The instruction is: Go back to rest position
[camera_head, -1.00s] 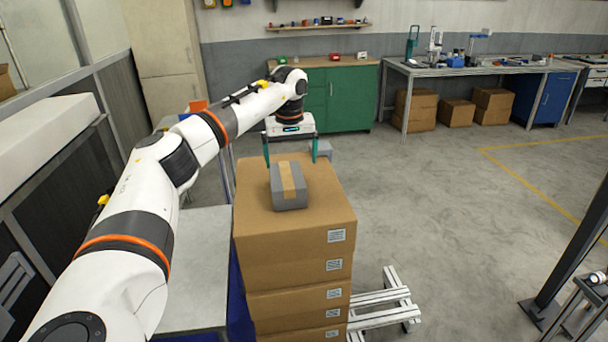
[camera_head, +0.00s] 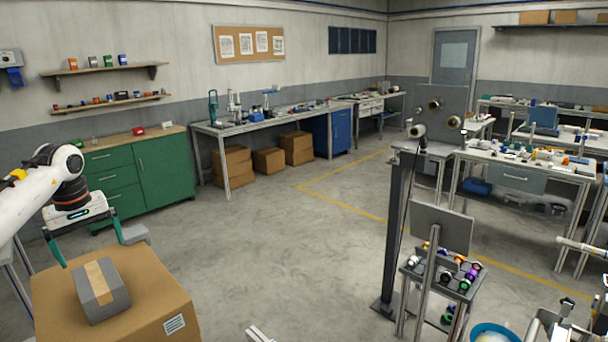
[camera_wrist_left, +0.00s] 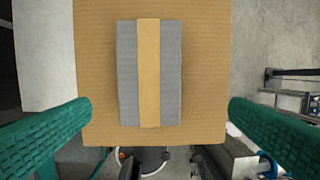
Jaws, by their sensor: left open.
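My left gripper (camera_head: 92,252) is at the left of the head view, open and empty, with its two green fingers pointing down. A grey parcel with a tan tape band (camera_head: 104,288) lies on top of a large cardboard box (camera_head: 155,300), just below the fingers. In the left wrist view the parcel (camera_wrist_left: 128,75) lies between the open fingers, apart from both. The cardboard box (camera_wrist_left: 205,60) is under it. My right gripper is not in view.
A green cabinet (camera_head: 165,165) and a workbench (camera_head: 265,122) stand at the back. A small rack (camera_head: 465,290) with coloured spools stands at the right, beside a dark post (camera_head: 397,230). The grey floor (camera_head: 270,240) between is clear.

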